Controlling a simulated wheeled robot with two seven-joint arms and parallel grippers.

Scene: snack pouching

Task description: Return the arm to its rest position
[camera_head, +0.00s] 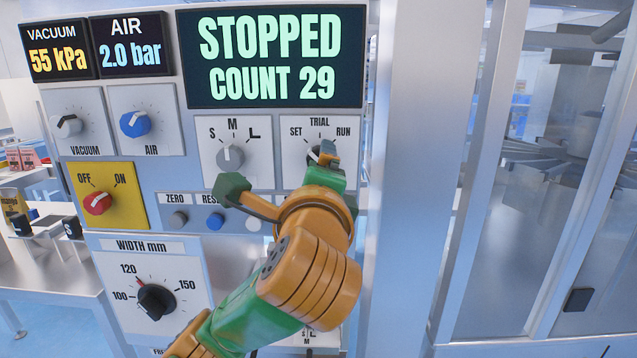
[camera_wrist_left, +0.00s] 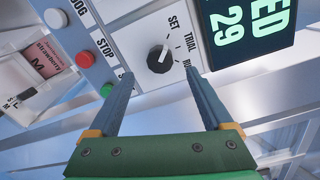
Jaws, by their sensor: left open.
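My left arm (camera_head: 310,270) rises from the lower left in the head view. Its gripper (camera_head: 325,165) is in front of the SET/TRIAL/RUN selector panel (camera_head: 292,135) and hides most of the knob. In the left wrist view the gripper (camera_wrist_left: 158,75) is open. Its two fingers reach to either side of the black SET/TRIAL/RUN knob (camera_wrist_left: 160,58) with a white pointer. Clear space shows between the fingers and the knob; whether the tips reach past its face I cannot tell. My right gripper is not in view.
The machine panel holds a display (camera_head: 275,55) reading STOPPED COUNT 29, a red OFF/ON knob (camera_head: 97,203) and a WIDTH knob (camera_head: 156,300). In the wrist view a red STOP button (camera_wrist_left: 85,59) and a pouch (camera_wrist_left: 55,58) show. A metal post (camera_head: 425,180) stands right of the panel.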

